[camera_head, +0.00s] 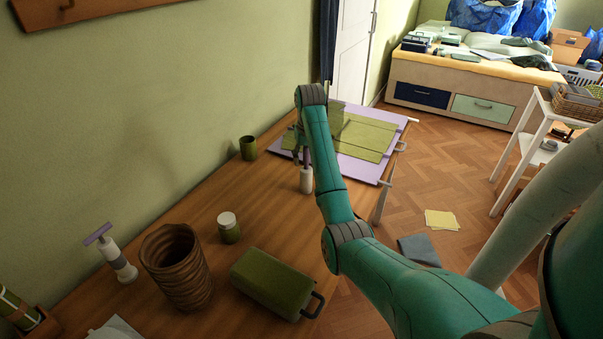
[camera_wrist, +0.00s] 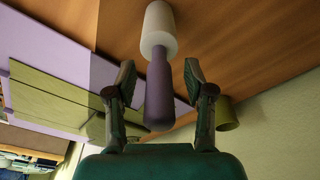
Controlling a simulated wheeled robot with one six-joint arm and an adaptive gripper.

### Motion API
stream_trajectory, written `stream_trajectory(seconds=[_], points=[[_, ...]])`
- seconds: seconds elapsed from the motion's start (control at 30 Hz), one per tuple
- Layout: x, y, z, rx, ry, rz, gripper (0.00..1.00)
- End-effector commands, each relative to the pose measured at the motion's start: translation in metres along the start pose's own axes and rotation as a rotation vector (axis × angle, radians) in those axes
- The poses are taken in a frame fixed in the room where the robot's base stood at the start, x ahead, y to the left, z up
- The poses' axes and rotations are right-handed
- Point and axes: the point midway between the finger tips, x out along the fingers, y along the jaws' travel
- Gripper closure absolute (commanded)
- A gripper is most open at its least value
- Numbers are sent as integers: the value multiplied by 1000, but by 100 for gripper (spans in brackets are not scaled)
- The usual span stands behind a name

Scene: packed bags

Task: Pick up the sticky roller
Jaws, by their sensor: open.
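The sticky roller stands upright on the wooden table, with a white cylinder (camera_head: 306,181) at the bottom and a purple-grey handle pointing up. In the wrist view the sticky roller's handle (camera_wrist: 159,95) reaches toward the camera between my fingers, with the white part beyond the fingertips. My gripper (camera_head: 303,152) is over the roller in the head view, partly hidden by my arm. In the wrist view my gripper (camera_wrist: 160,76) is open, with one finger on each side of the handle and visible gaps.
A green cup (camera_head: 248,148) stands near the wall, left of the roller. A purple board with green panels (camera_head: 364,136) lies behind. Nearer are a lidded jar (camera_head: 229,228), a brown ribbed vase (camera_head: 178,267), a green case (camera_head: 273,283) and a white-and-purple T-handled item (camera_head: 117,258).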

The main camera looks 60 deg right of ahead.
Motion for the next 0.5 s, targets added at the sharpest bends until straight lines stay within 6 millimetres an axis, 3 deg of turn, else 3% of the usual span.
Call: stream_trajectory(seconds=[0.3, 0.5], points=[[2, 1, 3, 0, 1, 0, 50], [2, 1, 2, 1, 1, 0, 100]])
